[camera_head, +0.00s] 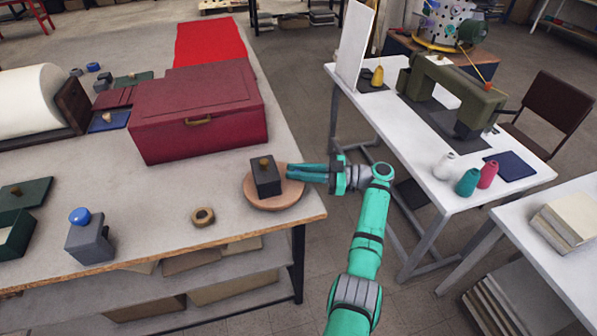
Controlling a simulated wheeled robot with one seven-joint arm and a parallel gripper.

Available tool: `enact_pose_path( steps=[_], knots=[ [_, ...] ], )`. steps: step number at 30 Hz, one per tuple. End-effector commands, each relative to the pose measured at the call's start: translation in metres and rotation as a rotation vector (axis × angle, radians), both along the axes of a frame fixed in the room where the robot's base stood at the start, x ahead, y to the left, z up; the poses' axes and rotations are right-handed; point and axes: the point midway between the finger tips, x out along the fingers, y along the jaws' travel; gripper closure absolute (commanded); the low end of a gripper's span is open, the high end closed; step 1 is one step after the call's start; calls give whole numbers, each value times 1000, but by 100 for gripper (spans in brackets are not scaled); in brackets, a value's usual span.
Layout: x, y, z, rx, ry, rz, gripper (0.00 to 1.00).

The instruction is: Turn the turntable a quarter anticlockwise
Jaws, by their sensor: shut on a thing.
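The turntable (260,202) is a round, flat, reddish-brown disc near the front right corner of the grey table. A dark block (266,180) with a small brass knob on top stands upright on it. My gripper (291,172) reaches in from the right, just above the disc's right side, with its teal fingers pointing left. The fingers are closed together at the block's right side. What lies between the fingertips is too small to make out.
A large red box (200,120) stands behind the turntable. A brass ring (203,216) and a grey block with a blue knob (88,240) are to the left. The table's right edge (312,190) is close. A white sewing table (420,150) stands across a gap.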

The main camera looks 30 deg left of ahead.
Motion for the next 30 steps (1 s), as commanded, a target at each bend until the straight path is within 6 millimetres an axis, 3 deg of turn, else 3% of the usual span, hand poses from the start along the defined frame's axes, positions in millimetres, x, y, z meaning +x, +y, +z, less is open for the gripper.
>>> enact_pose_path(
  steps=[5, 6, 8, 9, 20, 30],
  knots=[
    [-3, 2, -4, -6, 4, 6, 100],
    [-3, 2, -4, -7, 4, 6, 79],
    [-3, 2, -4, -6, 4, 6, 65],
    [-2, 2, -4, -6, 4, 5, 63],
    [2, -4, -1, -3, 1, -1, 63],
    [24, -57, 0, -3, 3, -1, 63]
  ],
)
